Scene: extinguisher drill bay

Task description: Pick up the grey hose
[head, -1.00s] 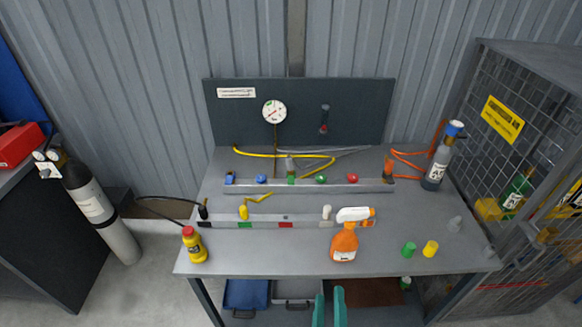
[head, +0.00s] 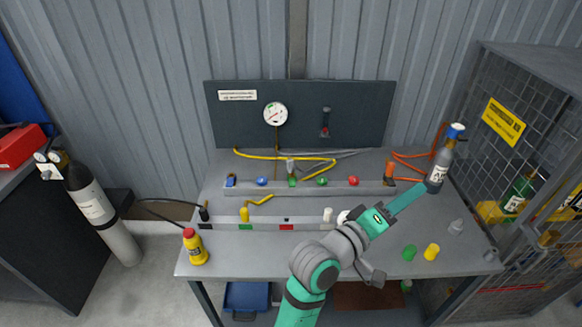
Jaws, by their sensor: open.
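The grey hose (head: 346,153) lies at the back of the bench, partly behind the yellow hose and near the dark back panel. Only a thin stretch of it shows to the right of centre. A pale grey fitting (head: 291,165) stands at the rear rail; I cannot tell whether it belongs to this hose. My gripper (head: 422,192) is over the right side of the bench, its teal fingers pointing toward the base of the grey bottle (head: 440,168) with a blue cap. It is open, to the right of and nearer than the grey hose, with nothing visible between the fingers.
The yellow hose (head: 265,155) and orange hose (head: 408,168) lie on the bench (head: 225,262). The rear rail (head: 262,190) carries coloured knobs. A pale fitting (head: 327,214) stands at the front rail. A yellow bottle (head: 195,248) is front left. A mesh cage (head: 490,110) stands at right.

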